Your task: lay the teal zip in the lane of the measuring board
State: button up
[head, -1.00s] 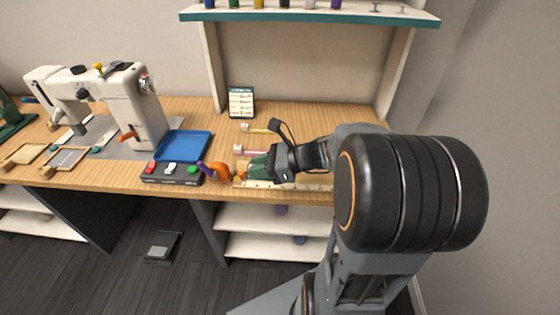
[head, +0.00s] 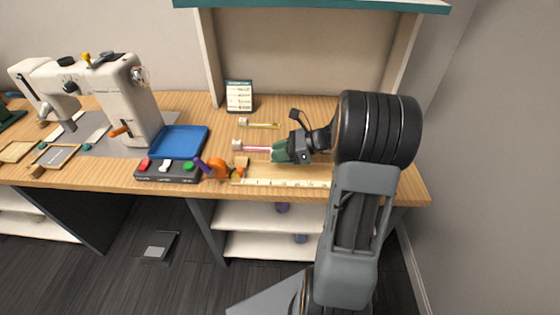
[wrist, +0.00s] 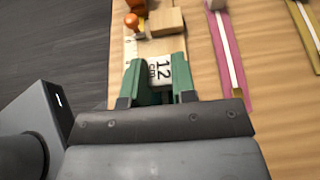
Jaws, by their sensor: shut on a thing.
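My gripper (wrist: 158,85) has green fingers. They are shut on a small white block marked "12 cm" (wrist: 160,69). I cannot make out any teal tape on it; the fingers and wrist hide what may trail behind. In the head view my gripper (head: 283,152) is at the right end of the pink zip, behind the measuring board as pictured. The pale measuring board (head: 285,183) lies along the front of the table with ruler marks on its edge. In the wrist view the board (wrist: 118,55) shows beyond and beside the fingers.
A wooden block (head: 241,161) and an orange object (head: 218,169) sit at the board's left end. The pink zip (head: 255,149) and yellow zip (head: 262,125) lie behind. A blue tray (head: 180,142), button box (head: 168,169) and sewing machine (head: 125,95) stand left.

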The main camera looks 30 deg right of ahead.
aim_at(280, 167)
jog(key=shift+w+d+f, duration=0.1)
jog(key=shift+d+f, duration=0.1)
jog(key=shift+f, duration=0.05)
jog(key=shift+w+d+f+b, duration=0.15)
jog(key=shift+f+b, duration=0.35)
jog(key=shift+f, duration=1.2)
jog(key=shift+f, duration=0.1)
jog(key=o, duration=0.9)
